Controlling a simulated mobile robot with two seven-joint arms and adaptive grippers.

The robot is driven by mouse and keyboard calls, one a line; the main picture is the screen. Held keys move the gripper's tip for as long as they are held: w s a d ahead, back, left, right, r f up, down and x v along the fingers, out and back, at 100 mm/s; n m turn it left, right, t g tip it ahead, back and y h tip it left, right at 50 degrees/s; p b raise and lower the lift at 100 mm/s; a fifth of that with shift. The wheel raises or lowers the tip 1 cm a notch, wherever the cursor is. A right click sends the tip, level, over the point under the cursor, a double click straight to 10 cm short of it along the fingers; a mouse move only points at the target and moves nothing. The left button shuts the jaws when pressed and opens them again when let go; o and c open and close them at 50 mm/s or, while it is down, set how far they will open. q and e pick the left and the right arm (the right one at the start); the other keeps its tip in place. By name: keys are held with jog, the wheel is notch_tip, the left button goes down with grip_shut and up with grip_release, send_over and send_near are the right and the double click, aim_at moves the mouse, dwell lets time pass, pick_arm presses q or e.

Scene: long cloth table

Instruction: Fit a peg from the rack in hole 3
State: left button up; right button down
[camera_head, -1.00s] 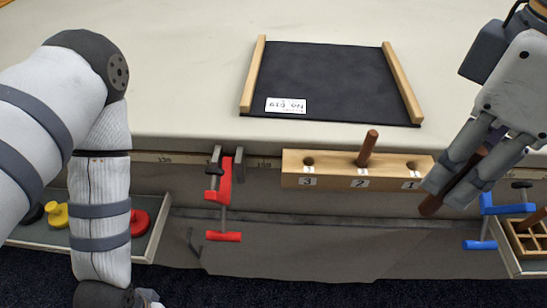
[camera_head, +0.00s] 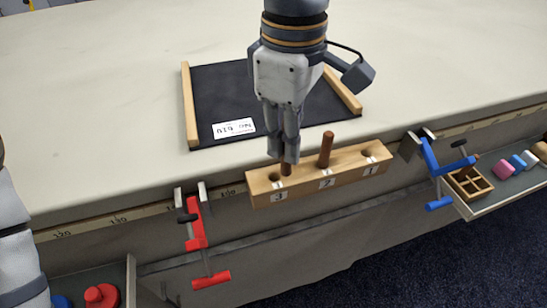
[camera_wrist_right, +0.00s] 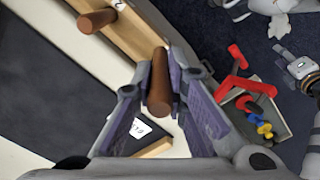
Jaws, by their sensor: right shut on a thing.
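My right gripper (camera_head: 284,150) is shut on a brown peg (camera_head: 287,169), which hangs down between the fingers over the wooden block (camera_head: 345,173). The peg's lower end is just right of hole 3 (camera_head: 272,178), which looks empty; I cannot tell whether the end touches the block. In the right wrist view the held peg (camera_wrist_right: 159,85) lies between both fingers. Another brown peg (camera_head: 326,148) stands in hole 2, and hole 1 (camera_head: 368,153) is empty. The wooden rack (camera_head: 468,187) is in the right tray. My left gripper is out of view.
A red clamp (camera_head: 197,235) and a blue clamp (camera_head: 433,165) grip the table edge on either side of the block. A black mat (camera_head: 215,95) with wooden side strips lies behind. Trays with coloured pieces hang at both sides.

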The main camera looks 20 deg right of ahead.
jog(key=shift+w+a+f, duration=0.2)
jog(key=shift+w+f, duration=0.1)
jog(key=shift+f, duration=0.65)
jog(key=shift+w+a+f, duration=0.25)
jog(key=shift+w+f, duration=0.05)
jog(key=shift+f, duration=0.7)
jog(key=shift+w+a+f, duration=0.2)
jog(key=shift+w+f, duration=0.1)
jog(key=shift+f, duration=0.65)
jog(key=shift+f, duration=0.1)
jog(key=c, duration=1.9)
grip_release()
jog(key=shift+f, duration=0.1)
notch_tip(320, 180, up, 12)
jog(key=shift+r, duration=0.2)
